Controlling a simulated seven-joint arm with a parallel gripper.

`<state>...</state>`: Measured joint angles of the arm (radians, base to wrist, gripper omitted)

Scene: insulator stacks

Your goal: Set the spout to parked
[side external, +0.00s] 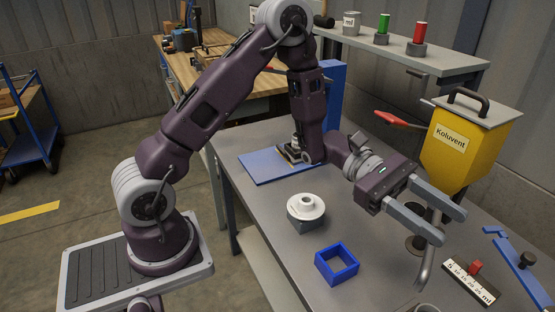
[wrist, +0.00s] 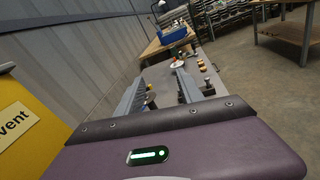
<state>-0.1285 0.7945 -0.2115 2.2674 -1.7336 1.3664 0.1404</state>
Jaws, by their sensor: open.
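The yellow Koluvent hopper (side external: 458,152) stands at the right of the bench in the side view, with a grey lid and dark handle. Its yellow side also shows at the left edge of the wrist view (wrist: 22,118). A grey curved spout (side external: 426,264) hangs below the hopper, its lower end bent. My gripper (side external: 453,226) is open in front of the hopper's lower end, its fingers pointing right. The near finger crosses the upper spout and hides part of it. I cannot tell whether they touch. In the wrist view my gripper (wrist: 160,77) shows no object clearly held.
A red lever (side external: 398,120) sticks out left of the hopper. A scale with a red slider (side external: 474,277) and a blue tool (side external: 524,262) lie at the right. A blue square frame (side external: 337,265) and white insulator (side external: 306,206) stand left of my gripper. A blue mat (side external: 268,170) lies behind.

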